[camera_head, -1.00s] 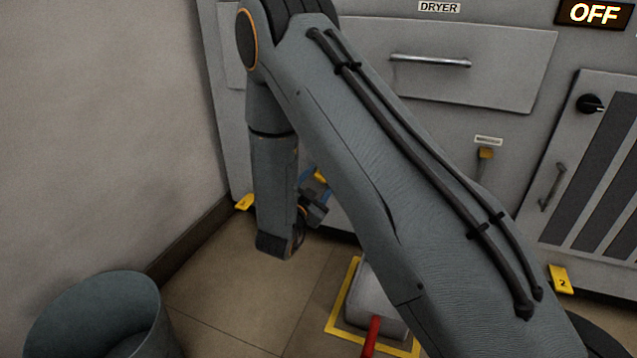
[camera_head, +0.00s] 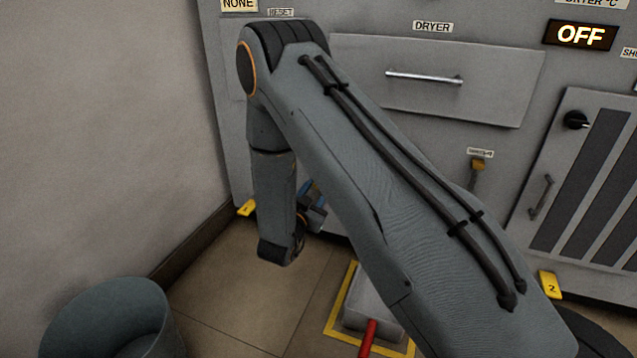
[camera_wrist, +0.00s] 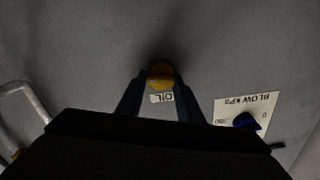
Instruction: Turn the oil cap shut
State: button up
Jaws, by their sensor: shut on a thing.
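The yellow oil cap (camera_wrist: 160,76) is on the grey panel in the wrist view, with an upside-down OIL label (camera_wrist: 163,98) beside it. My gripper (camera_wrist: 160,84) is shut on the cap, with one dark finger on each side of it. In the head view my arm covers most of that low area of the cabinet, and the cap cannot be made out there.
A gauge plate marked BLOW kPa (camera_wrist: 248,112) is right of the cap, and a pale bent handle (camera_wrist: 22,98) is left. In the head view, a bin (camera_head: 110,318) stands front left and a red-handled grey box (camera_head: 366,306) sits on the floor. The DRYER drawer (camera_head: 440,78) is shut.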

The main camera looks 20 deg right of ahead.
jog(key=n+p, duration=0.4)
jog(key=n, duration=0.3)
jog(key=n+p, duration=0.4)
jog(key=n, duration=0.3)
jog(key=n+p, duration=0.5)
jog(key=n, duration=0.2)
jog(key=shift+w+a+f, duration=0.1)
jog(key=shift+a+f, duration=0.05)
jog(key=shift+f, duration=0.1)
jog(key=shift+n, duration=0.3)
jog(key=o, duration=1)
jog(key=p+v, duration=0.2)
jog(key=v, duration=0.5)
jog(key=shift+s+a+p, duration=0.25)
jog(key=shift+s+p, duration=0.05)
jog(key=shift+w+a, duration=0.1)
